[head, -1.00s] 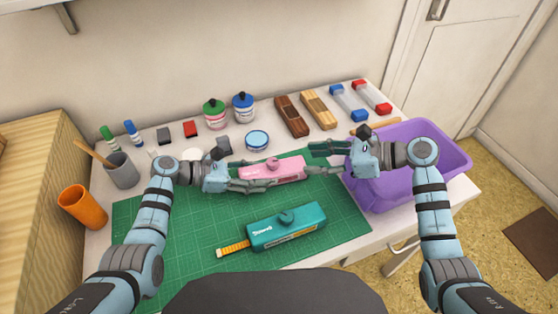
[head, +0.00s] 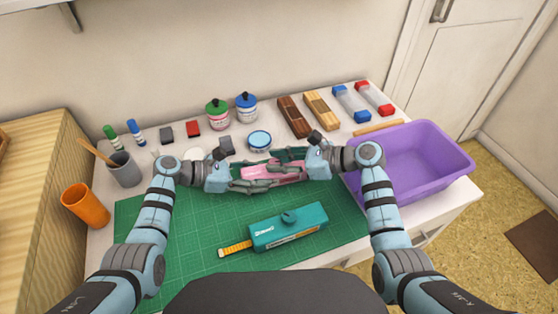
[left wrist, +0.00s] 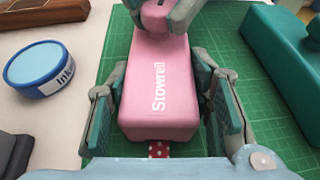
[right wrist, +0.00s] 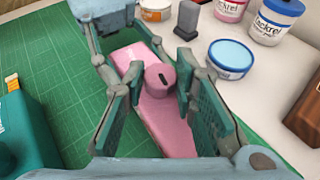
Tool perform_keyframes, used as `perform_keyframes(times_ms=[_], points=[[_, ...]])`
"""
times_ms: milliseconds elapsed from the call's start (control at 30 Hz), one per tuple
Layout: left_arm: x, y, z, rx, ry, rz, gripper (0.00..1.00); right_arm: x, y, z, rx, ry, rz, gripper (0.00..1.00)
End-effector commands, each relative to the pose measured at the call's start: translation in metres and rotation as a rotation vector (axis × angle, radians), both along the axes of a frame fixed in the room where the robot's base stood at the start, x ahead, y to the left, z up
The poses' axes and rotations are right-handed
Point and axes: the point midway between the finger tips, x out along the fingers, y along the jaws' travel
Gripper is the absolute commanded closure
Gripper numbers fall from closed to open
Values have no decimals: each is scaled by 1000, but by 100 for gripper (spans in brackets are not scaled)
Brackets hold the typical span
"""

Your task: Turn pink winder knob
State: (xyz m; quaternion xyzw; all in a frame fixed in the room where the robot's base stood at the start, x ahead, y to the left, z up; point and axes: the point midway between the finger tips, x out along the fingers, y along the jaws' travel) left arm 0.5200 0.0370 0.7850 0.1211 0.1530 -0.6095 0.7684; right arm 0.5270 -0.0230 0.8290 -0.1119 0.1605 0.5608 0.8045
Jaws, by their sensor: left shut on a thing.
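The pink winder (head: 272,173) lies on the green cutting mat and also shows in the left wrist view (left wrist: 162,85), with "Stowrell" on top. My left gripper (left wrist: 160,115) is shut on the sides of its body, near one end. A red dotted tape (left wrist: 158,150) shows at that end. The round pink knob (right wrist: 160,80) with a dark slot stands on top of the winder. My right gripper (right wrist: 160,100) is open, with its fingers on either side of the knob and a visible gap to each. The head view mostly hides the knob behind my grippers.
A teal winder (head: 288,227) with yellow tape lies in front on the mat (head: 180,235). A purple bin (head: 425,190) stands at right, close to my right arm. Ink jars (head: 246,108), a blue ink tin (head: 259,140) and stamps line the back.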

Motion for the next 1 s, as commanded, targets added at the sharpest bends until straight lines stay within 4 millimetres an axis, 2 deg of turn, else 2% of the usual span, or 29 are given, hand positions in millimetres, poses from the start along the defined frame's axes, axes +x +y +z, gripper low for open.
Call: perform_keyframes(times_ms=[233,500,767,800,900,1000], points=[[0,0,0,0,0,0,85,-2,2,-2,-2,1,-69,100],[0,0,0,-1,0,-1,85,-6,4,-1,0,1,-383,100],[0,-1,0,-2,0,-1,85,-5,3,0,0,0,-405,100],[0,-1,0,-2,0,-1,85,-5,3,0,0,0,-404,74],[0,-1,0,-2,0,-1,85,-5,3,0,0,-1,-404,58],[0,0,0,-1,0,0,85,-5,3,0,0,-1,-404,56]])
